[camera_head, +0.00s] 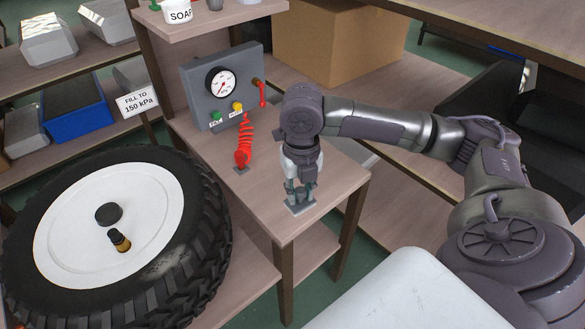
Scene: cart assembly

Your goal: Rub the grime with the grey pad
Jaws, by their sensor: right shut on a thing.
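My right gripper (300,186) points straight down over the front corner of the small wooden table (325,180). It is shut on the grey pad (301,208), a flat piece at the tabletop; I cannot tell whether the pad touches the wood. The gripper hides part of the pad. No clear grime shows on the bare tabletop. My left gripper is not in view.
A grey gauge box (223,85) stands at the table's back, with a red coiled hose and red nozzle (242,157) left of my gripper. A soap tub (177,12) is on the shelf above. A cardboard box (340,40) stands behind. The table's front right edge is close.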

